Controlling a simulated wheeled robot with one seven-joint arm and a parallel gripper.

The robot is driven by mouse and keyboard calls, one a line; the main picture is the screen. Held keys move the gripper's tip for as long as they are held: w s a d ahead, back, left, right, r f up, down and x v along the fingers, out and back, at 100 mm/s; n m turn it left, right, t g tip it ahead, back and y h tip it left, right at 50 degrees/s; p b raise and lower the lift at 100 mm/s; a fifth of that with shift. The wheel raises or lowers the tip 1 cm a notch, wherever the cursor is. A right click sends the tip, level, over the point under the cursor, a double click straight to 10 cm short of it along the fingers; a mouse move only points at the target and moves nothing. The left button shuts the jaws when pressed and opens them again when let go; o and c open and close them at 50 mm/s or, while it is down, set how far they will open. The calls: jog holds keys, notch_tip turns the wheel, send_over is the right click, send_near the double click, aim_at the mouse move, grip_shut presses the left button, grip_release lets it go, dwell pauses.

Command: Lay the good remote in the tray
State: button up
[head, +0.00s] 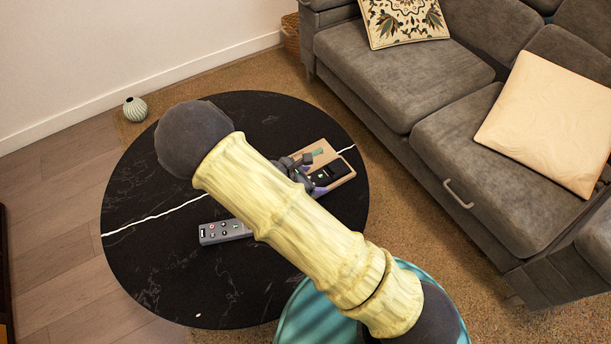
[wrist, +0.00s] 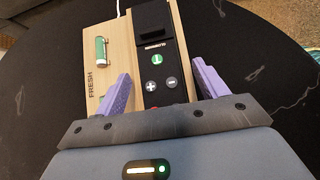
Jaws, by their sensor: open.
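A black remote (wrist: 162,68) with green and grey round buttons lies in the right part of the wooden tray (wrist: 180,40). My gripper (wrist: 162,74) is open, its purple fingers on either side of this remote with gaps showing. Its near end is hidden by my gripper. In the head view the tray (head: 345,181) stands at the table's right side, with the dark remote (head: 329,173) in it and my gripper (head: 312,186) over its near left part. A grey remote (head: 222,232) lies on the table, partly hidden by my arm.
A green battery-like piece (wrist: 101,47) lies in the tray's left part, beside the word FRESH. The round black table (head: 150,255) is clear at left. A grey sofa (head: 400,85) stands behind, and a teal round seat (head: 305,315) in front.

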jog(key=p+v, duration=0.5)
jog(key=v, duration=1.2)
jog(key=shift+r, duration=0.25)
jog(key=shift+s, duration=0.1)
jog(key=s+d+r+m+g+y, duration=0.15)
jog(key=d+r+m+y, duration=0.4)
jog(key=d+m, duration=0.7)
jog(key=s+d+r+m+g+y, duration=0.1)
jog(key=s+d+r+m+y, duration=0.1)
jog(key=d+r+m, duration=0.85)
notch_tip(320, 180, up, 27)
jog(key=d+m+p, duration=0.2)
jog(key=d+p, duration=0.1)
jog(key=p, duration=2.6)
jog(key=shift+f, duration=0.25)
jog(key=shift+s, duration=0.1)
